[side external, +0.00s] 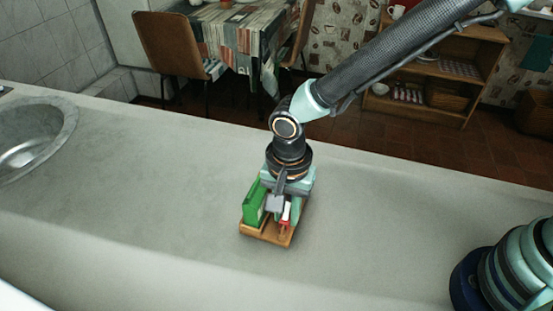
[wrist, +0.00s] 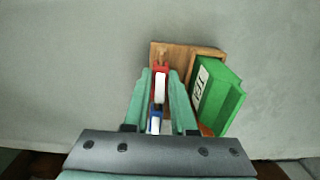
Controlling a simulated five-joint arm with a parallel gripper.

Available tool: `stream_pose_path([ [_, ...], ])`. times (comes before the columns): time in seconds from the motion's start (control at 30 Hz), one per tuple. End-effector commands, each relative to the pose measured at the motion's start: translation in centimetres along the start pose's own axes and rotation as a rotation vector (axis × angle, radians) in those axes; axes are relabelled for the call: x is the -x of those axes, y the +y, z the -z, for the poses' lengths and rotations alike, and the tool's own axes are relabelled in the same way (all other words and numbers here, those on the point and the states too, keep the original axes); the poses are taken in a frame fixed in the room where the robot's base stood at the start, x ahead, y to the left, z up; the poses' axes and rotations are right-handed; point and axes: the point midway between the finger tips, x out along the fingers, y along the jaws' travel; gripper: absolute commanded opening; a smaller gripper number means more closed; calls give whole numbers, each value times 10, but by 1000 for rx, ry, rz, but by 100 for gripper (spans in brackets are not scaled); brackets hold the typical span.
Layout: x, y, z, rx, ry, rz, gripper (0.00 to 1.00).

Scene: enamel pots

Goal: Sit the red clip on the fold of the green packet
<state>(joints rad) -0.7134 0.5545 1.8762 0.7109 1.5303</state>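The green packet (side external: 254,202) stands in the left part of a small wooden tray (side external: 262,236); in the wrist view the packet (wrist: 217,97) lies right of my fingers and shows a white label. The red clip (wrist: 160,74) is between the two teal fingers of my gripper (wrist: 161,85) in the wrist view, with a white part just below it. In the side view the red clip (side external: 284,222) shows low in the tray beside my gripper (side external: 280,208). The fingers flank the clip closely; whether they press on it I cannot tell. Nothing red shows on the packet.
A blue piece (wrist: 155,126) with white on it sits between my fingers, nearer the wrist. The grey counter (side external: 150,200) around the tray is clear. A round sink (side external: 30,145) is at the far left. A dining table and shelf stand beyond the counter.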

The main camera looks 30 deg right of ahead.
Motion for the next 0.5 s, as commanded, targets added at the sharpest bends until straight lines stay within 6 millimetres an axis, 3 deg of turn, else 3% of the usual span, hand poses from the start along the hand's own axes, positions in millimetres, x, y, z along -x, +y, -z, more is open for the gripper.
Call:
stream_pose_path([
  [0.5,9,-1,0,0,0,2,0],
])
